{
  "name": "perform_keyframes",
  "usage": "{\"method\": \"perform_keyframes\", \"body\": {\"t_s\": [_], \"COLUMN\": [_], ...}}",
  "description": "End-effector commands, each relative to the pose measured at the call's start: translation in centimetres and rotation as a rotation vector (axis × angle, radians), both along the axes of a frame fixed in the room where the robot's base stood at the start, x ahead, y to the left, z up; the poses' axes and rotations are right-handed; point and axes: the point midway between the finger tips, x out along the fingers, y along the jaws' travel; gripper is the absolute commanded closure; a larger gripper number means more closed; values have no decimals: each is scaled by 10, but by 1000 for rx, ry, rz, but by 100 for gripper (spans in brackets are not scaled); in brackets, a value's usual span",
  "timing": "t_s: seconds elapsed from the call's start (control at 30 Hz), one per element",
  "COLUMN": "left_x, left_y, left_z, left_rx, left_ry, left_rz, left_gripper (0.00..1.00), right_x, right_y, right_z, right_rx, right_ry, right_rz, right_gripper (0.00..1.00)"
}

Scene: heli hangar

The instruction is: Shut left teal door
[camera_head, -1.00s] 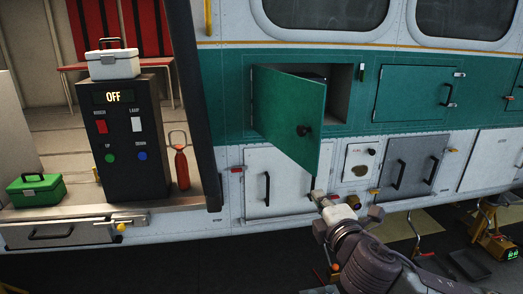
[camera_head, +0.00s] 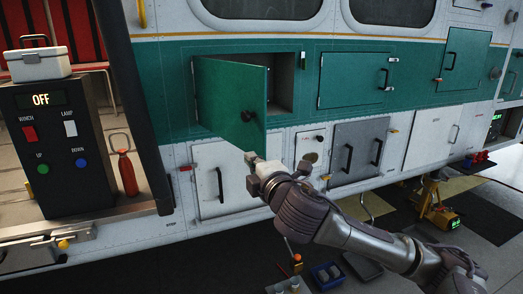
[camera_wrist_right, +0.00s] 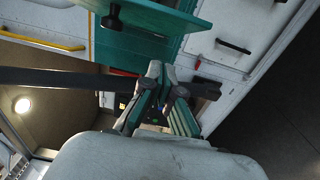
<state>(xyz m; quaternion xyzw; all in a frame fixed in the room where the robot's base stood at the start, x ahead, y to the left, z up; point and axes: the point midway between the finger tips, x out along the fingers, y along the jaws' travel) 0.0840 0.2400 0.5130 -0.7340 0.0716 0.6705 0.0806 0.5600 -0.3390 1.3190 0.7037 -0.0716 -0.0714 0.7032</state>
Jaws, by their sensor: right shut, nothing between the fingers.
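The left teal door (camera_head: 229,103) stands open, swung outward from the teal band of the helicopter's side, hinged at its left edge. Its dark round knob (camera_head: 247,116) shows on the outer face. The compartment opening (camera_head: 283,80) shows to the right of the door. My right gripper (camera_head: 250,158) is shut and empty, just below the door's lower free corner; I cannot tell whether it touches. In the right wrist view the door (camera_wrist_right: 175,20) crosses the top, beyond the fingers (camera_wrist_right: 166,85). My left gripper is not in view.
A second teal door (camera_head: 353,80) to the right is closed. White (camera_head: 222,182) and grey (camera_head: 358,150) lower doors are shut. A black control box (camera_head: 55,145) and red bottle (camera_head: 127,174) stand at left. Bins (camera_head: 328,275) and a yellow device (camera_head: 437,212) are on the floor.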

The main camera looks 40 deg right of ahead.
Motion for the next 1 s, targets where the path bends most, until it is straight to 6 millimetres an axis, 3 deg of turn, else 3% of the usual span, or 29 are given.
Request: {"method": "perform_keyframes", "body": {"t_s": [0.13,0.3,0.43,1.0], "left_x": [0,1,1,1], "left_y": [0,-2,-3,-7], "left_z": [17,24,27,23], "left_rx": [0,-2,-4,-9], "left_ry": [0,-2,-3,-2], "left_rz": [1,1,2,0], "left_gripper": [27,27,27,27], "right_x": [30,30,30,29], "right_y": [-6,-33,-43,-50], "right_z": [4,1,0,-2], "right_rx": [3,-3,-2,-3], "right_ry": [1,4,2,0], "right_rz": [-2,-3,-3,11], "right_gripper": [100,100,100,100]}}
